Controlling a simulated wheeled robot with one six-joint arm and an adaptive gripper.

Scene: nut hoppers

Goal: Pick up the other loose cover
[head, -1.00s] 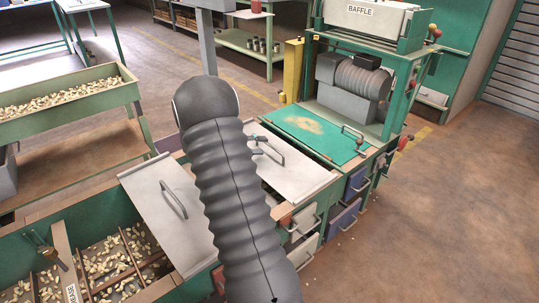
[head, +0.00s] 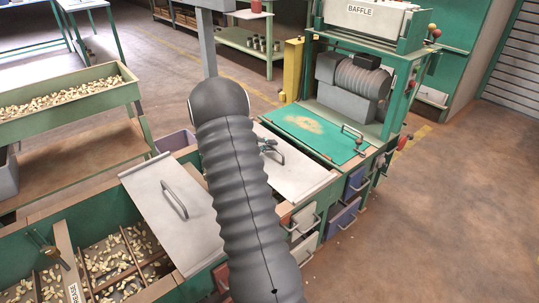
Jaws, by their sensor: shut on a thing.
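Two pale metal covers with bar handles lie on the green hopper bench. The left cover (head: 155,196) lies askew, with its handle (head: 174,199) free. The right cover (head: 308,174) lies beside the green panel, partly hidden by my dark ribbed arm. My gripper (head: 267,146) is at the right cover's handle (head: 276,154) and is shut on it. Only a small part of the gripper shows past the arm. The right cover still lies flat on the bench.
An open hopper with nuts between dividers (head: 112,263) is at the lower left. A green panel (head: 313,133) with its own handle and a motor machine (head: 352,85) stand behind the right cover. Drawers (head: 343,216) jut out in front. The floor at right is clear.

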